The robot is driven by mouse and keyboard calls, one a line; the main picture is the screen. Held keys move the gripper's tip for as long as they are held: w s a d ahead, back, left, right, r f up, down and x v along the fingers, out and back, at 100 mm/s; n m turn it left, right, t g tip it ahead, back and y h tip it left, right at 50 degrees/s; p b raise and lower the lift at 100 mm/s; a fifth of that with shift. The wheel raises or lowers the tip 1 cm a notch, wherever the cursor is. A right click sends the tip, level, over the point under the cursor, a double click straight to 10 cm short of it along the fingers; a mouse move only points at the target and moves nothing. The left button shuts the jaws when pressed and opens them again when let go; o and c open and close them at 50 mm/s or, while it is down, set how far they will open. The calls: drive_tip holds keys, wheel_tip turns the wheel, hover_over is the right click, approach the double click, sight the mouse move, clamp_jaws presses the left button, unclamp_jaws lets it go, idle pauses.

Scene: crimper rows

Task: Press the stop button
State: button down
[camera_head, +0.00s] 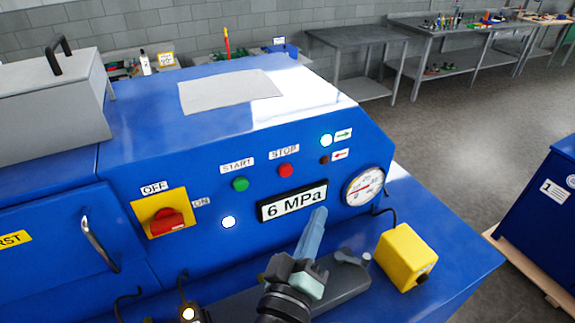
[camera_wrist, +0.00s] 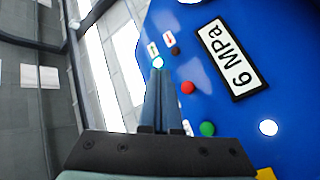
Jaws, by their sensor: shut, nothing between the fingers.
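The red stop button (camera_head: 286,170) sits on the blue machine panel under a STOP label (camera_head: 284,153). It also shows in the wrist view (camera_wrist: 188,88), just right of my fingertips. My gripper (camera_head: 319,212) is shut and empty, its blue fingers pointing up toward the panel. In the head view the fingertips appear below and right of the button, in front of the panel near the 6 MPa display (camera_head: 293,202). The button is not covered, and I see no contact with it.
The green start button (camera_head: 240,184) is left of the stop button. A red rotary switch (camera_head: 166,222) on a yellow plate is farther left. A round gauge (camera_head: 364,186) is at the right. A yellow box (camera_head: 405,257) stands on the ledge beside my gripper.

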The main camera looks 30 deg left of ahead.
sight(293, 169)
drive_tip(key=shift+w, duration=0.1)
drive_tip(key=w+a+b, duration=0.4)
drive_tip(key=w+a, duration=0.1)
drive_tip(key=a, duration=0.2)
drive_tip(key=shift+w+b, duration=0.15)
drive_tip(key=shift+b, duration=0.25)
idle(1.9)
drive_tip(key=shift+w+a, duration=0.25)
drive_tip(key=shift+a, duration=0.05)
drive_tip(key=shift+w+a+b, duration=0.3)
drive_tip(key=shift+a+b, duration=0.1)
drive_tip(key=shift+b, duration=0.15)
idle(0.6)
drive_tip(key=shift+d, duration=0.1)
drive_tip(key=shift+s+d+p, duration=0.3)
drive_tip(key=shift+s+d, duration=0.3)
drive_tip(key=shift+d, duration=0.05)
